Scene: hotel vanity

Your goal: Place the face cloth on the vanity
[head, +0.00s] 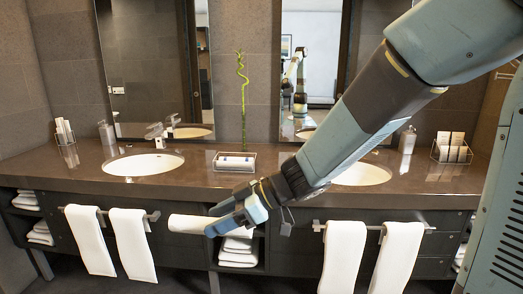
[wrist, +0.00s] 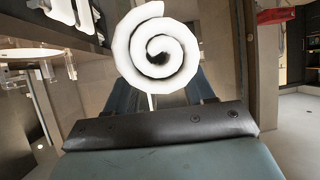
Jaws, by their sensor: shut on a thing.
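The face cloth (head: 188,223) is a white rolled cloth. My gripper (head: 228,222) is shut on it, and the roll sticks out to the left of the fingers. In the wrist view the cloth (wrist: 157,48) shows its spiral end, above and between the blue fingers. The vanity (head: 215,182) is a long brown counter with two sinks. In the head view the cloth appears just below the counter's front edge, in front of the shelves. I cannot tell the exact gap between cloth and counter.
A wire tray (head: 235,161) with small rolled items and a bamboo stalk (head: 243,95) stand mid-counter. The left sink (head: 143,163) and right sink (head: 362,174) flank them. Towels (head: 132,243) hang on front rails. A card holder (head: 452,148) stands at right. Counter front of the tray is clear.

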